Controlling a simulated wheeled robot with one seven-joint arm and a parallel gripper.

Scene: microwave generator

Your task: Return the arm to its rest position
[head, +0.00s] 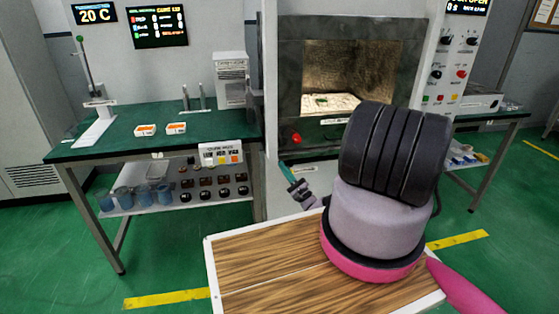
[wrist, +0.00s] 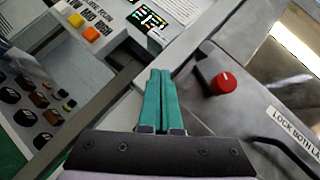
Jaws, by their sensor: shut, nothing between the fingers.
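My gripper (head: 290,175) has teal fingers and shows in the head view left of my dark arm link, in front of the generator's lower left corner. In the wrist view the two teal fingers (wrist: 158,100) lie side by side, shut with nothing between them. Most of my arm behind the gripper is hidden by the large dark and pale link in the head view. The gripper looks apart from the things around it, though the exact gap is hard to tell.
The generator's chamber (head: 345,76) stands open, with a pale board (head: 330,103) inside. A red knob (head: 296,138) is on its lower front, also in the wrist view (wrist: 223,83). A green bench (head: 130,128) with a lower shelf stands left. Green floor (head: 170,253) is clear before the bench.

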